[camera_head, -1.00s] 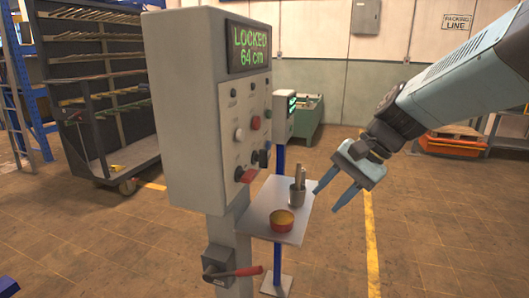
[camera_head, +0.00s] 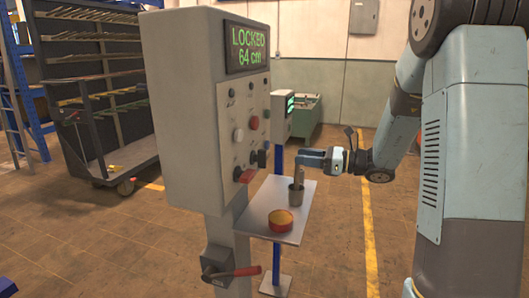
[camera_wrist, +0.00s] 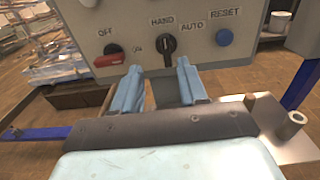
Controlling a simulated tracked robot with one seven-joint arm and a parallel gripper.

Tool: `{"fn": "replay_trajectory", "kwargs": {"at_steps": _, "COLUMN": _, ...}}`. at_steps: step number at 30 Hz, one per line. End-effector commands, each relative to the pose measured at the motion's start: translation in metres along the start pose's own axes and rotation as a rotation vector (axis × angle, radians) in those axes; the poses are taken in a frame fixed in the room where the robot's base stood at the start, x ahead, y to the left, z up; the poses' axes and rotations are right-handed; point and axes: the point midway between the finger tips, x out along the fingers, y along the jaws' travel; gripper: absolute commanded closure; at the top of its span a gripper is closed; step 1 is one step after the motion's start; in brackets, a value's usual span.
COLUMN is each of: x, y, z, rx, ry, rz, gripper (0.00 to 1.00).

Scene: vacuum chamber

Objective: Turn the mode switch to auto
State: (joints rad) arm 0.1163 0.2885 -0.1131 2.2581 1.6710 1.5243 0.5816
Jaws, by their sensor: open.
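The mode switch (camera_wrist: 167,45) is a black rotary knob with a pale mark, on the grey panel under the HAND and AUTO labels in the wrist view. Its handle stands roughly upright; I cannot tell exactly which label it points to. In the head view the switch (camera_head: 262,158) is a small dark knob low on the panel side of the control box (camera_head: 190,105). My gripper (camera_head: 302,157) is open and empty, pointing at the panel from the right. In the wrist view its fingers (camera_wrist: 160,82) are below the switch and apart from it.
A red OFF switch (camera_wrist: 110,60) is left of the mode switch and a blue RESET button (camera_wrist: 224,37) is right of it. Below my gripper is a shelf (camera_head: 258,220) with a metal cup (camera_head: 297,195) and a red-yellow round container (camera_head: 280,221). The screen (camera_head: 247,48) reads LOCKED 64 cm.

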Motion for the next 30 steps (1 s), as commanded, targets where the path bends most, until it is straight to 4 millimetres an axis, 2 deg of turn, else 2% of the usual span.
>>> {"fn": "replay_trajectory", "kwargs": {"at_steps": 5, "x": 0.006, "y": -0.006, "z": -0.002, "rx": 0.017, "ry": -0.016, "rz": -0.015, "gripper": 0.57}}
{"fn": "replay_trajectory", "kwargs": {"at_steps": 8, "x": 0.018, "y": -0.006, "z": -0.001, "rx": 0.017, "ry": -0.016, "rz": -0.013, "gripper": 0.57}}
{"fn": "replay_trajectory", "kwargs": {"at_steps": 21, "x": 0.094, "y": -0.006, "z": 0.000, "rx": 0.015, "ry": -0.015, "rz": -0.011, "gripper": 0.57}}
{"fn": "replay_trajectory", "kwargs": {"at_steps": 30, "x": 0.131, "y": -0.007, "z": 0.000, "rx": 0.016, "ry": -0.015, "rz": -0.013, "gripper": 0.57}}
